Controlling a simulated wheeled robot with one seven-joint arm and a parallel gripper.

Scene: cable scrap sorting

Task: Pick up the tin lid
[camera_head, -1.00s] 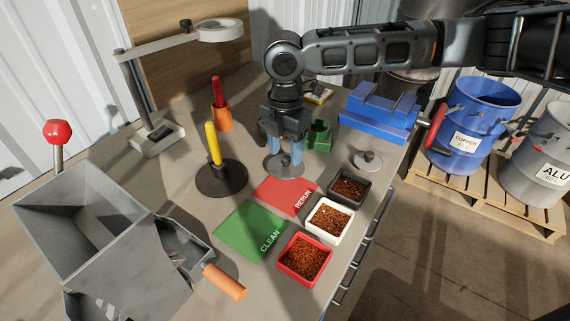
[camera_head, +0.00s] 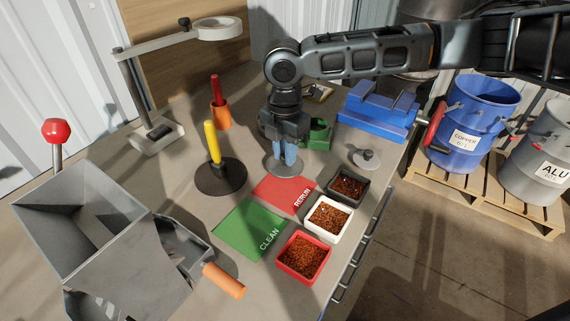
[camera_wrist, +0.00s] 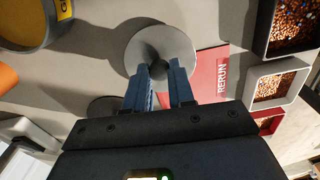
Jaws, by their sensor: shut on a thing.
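The tin lid (camera_wrist: 178,47) is a round grey disc with a dark knob in the middle. In the head view the tin lid (camera_head: 274,167) shows under my gripper on the bench, just behind the red RERUN mat. My gripper (camera_head: 285,160) points straight down over it. In the wrist view my gripper (camera_wrist: 163,75) has its blue fingers closed on the knob, one on each side. The knob is partly hidden by the fingers. I cannot tell whether the lid is touching the bench.
A red RERUN mat (camera_head: 280,192) and a green CLEAN mat (camera_head: 245,232) lie in front. Grey (camera_head: 361,197), white (camera_head: 341,232) and red (camera_head: 318,276) trays hold granules. A yellow-handled tool (camera_head: 213,140) stands left.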

